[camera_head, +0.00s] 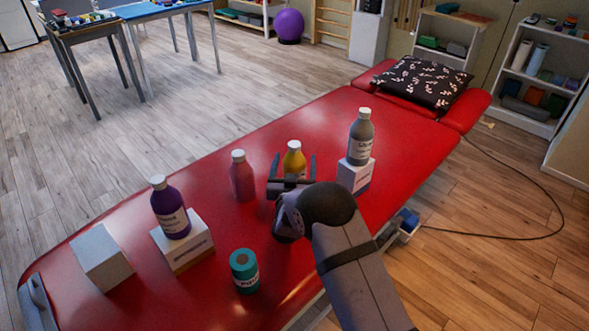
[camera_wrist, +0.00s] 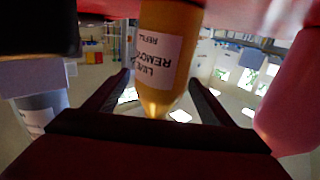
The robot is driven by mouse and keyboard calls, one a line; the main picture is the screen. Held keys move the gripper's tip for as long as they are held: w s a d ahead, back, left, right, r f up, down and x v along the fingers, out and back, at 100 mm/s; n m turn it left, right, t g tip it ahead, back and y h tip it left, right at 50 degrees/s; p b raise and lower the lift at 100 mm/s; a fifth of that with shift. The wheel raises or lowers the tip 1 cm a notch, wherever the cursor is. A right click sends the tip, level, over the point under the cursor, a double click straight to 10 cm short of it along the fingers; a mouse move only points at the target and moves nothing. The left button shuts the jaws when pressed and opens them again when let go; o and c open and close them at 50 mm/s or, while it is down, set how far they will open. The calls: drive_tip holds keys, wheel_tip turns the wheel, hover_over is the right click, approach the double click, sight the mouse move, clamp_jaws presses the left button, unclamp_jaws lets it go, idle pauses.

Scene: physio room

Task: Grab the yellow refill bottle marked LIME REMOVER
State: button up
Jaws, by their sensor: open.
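The yellow bottle (camera_head: 294,161) with a white cap stands upright on the red treatment table (camera_head: 300,105). In the wrist view, which is upside down, the yellow bottle (camera_wrist: 168,60) shows a white label reading LIME REMOVER REFILL. My gripper (camera_head: 293,168) is open, with one finger on each side of the bottle in the head view. In the wrist view my gripper (camera_wrist: 161,78) also has its fingers to either side of the bottle, with gaps visible. The bottle's lower part is partly hidden by my gripper in the head view.
A pink bottle (camera_head: 242,178) stands close on the left. A grey bottle (camera_head: 361,138) stands on a white box (camera_head: 355,177) to the right. A purple bottle (camera_head: 170,210) on another box, a teal container (camera_head: 244,270) and a bare white block (camera_head: 101,258) are nearer the front left.

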sight(295, 144)
drive_tip(key=shift+c, duration=0.6)
drive_tip(key=shift+r, duration=0.1)
drive_tip(key=c, duration=1.4)
wheel_tip(295, 144, up, 10)
